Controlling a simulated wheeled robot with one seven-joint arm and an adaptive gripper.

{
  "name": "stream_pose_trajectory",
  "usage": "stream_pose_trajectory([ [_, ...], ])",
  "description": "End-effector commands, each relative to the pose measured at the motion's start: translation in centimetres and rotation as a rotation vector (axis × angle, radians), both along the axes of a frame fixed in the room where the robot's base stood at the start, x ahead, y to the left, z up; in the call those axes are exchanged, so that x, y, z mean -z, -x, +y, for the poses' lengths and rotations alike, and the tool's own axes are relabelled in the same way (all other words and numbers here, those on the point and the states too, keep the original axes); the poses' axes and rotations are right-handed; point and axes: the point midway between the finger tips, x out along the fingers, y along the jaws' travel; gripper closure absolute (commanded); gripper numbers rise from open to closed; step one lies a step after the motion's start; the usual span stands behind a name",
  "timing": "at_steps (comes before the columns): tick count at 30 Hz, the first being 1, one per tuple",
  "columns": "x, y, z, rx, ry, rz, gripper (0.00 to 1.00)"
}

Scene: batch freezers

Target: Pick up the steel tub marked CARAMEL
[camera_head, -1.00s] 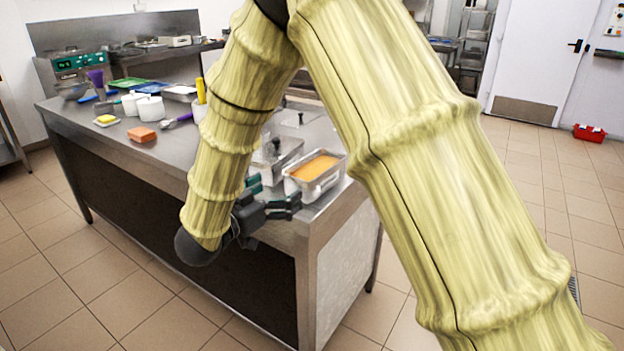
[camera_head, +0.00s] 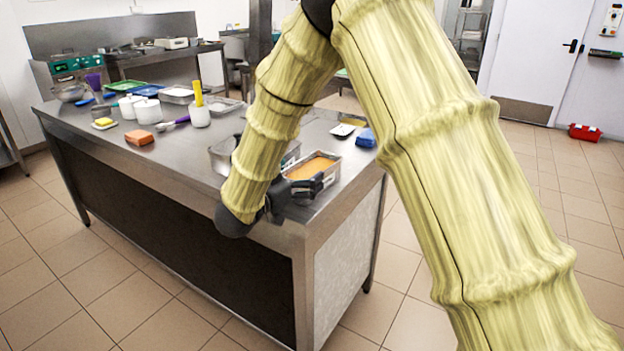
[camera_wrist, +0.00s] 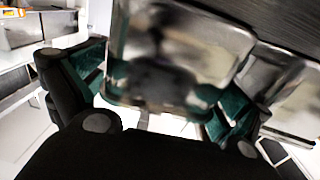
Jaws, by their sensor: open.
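A steel tub with orange-brown content (camera_head: 318,166) stands near the right front corner of the steel counter. No CARAMEL marking is readable on it. A second steel tub (camera_head: 222,153) stands to its left, mostly hidden behind my arm. My gripper (camera_head: 303,187) is at the near side of the orange-brown tub, with a dark finger across its front. In the wrist view my gripper (camera_wrist: 150,92) is open, its green-padded fingers at either side of a blurred steel tub wall (camera_wrist: 185,45). Whether the pads touch it I cannot tell.
The floor in front is clear.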

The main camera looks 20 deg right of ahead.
Motion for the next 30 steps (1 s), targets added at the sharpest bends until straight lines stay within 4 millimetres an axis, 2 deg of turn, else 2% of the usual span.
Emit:
stream_pose_trajectory([
  [4,0.0,0.0,0.0,0.000,0.000,0.000,0.02],
  [15,0.0,0.0,0.1,-0.001,0.000,0.000,0.68],
  [24,-0.3,0.0,0.1,-0.001,0.001,-0.003,0.68],
  [30,-1.9,0.0,0.1,-0.001,0.000,-0.005,0.68],
])
